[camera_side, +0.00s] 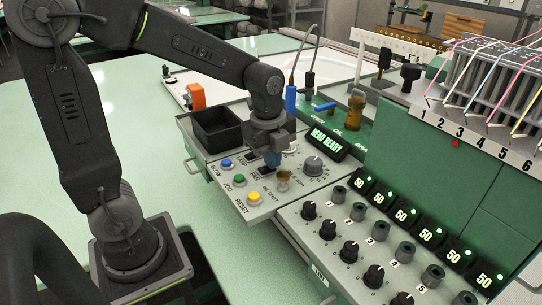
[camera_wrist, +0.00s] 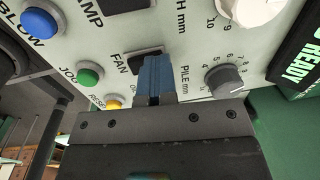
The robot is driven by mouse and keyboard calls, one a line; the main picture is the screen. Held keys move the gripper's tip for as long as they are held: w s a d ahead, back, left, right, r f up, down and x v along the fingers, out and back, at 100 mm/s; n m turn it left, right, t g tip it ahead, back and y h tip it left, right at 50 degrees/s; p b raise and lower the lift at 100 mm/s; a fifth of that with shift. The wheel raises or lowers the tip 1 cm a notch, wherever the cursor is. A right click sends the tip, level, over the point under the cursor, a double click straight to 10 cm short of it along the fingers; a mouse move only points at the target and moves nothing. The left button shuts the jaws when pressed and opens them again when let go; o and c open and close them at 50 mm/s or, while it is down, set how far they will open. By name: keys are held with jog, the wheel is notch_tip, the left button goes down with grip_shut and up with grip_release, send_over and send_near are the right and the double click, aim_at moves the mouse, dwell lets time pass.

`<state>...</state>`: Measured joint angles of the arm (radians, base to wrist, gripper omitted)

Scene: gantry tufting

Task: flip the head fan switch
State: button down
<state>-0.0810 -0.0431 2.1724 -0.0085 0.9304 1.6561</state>
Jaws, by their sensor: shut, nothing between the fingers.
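The head fan switch (camera_wrist: 133,64) is a small dark switch beside the FAN label on the grey control panel (camera_side: 228,198). In the wrist view my gripper (camera_wrist: 155,72) is shut and empty, its blue fingertips right beside the switch and covering part of it. In the side view my gripper (camera_side: 272,159) points down, low over the panel near the FAN label, and hides most of the switch there. I cannot tell whether the fingertips touch the switch or which way it is set.
Blue (camera_side: 226,163), green (camera_side: 239,180) and yellow (camera_side: 254,197) buttons line the panel's left edge. A dial (camera_side: 313,165) and the HEAD READY display (camera_side: 327,141) are to the right. A black bin (camera_side: 203,143) sits behind the panel. Several black knobs (camera_side: 328,229) fill the lower panel.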

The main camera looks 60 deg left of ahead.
aim_at(264, 169)
jog(key=shift+s, duration=0.15)
jog(key=shift+s+r, duration=0.15)
jog(key=shift+s, duration=0.55)
jog(key=shift+r, duration=0.1)
notch_tip(264, 169, up, 14)
jog(key=s, duration=0.1)
jog(key=shift+s, duration=0.35)
jog(key=shift+w, duration=0.75)
jog(key=f, duration=0.4)
jog(key=w+f, duration=0.1)
jog(key=f, duration=0.9)
jog(key=shift+w+f, duration=0.1)
jog(key=shift+w, duration=0.25)
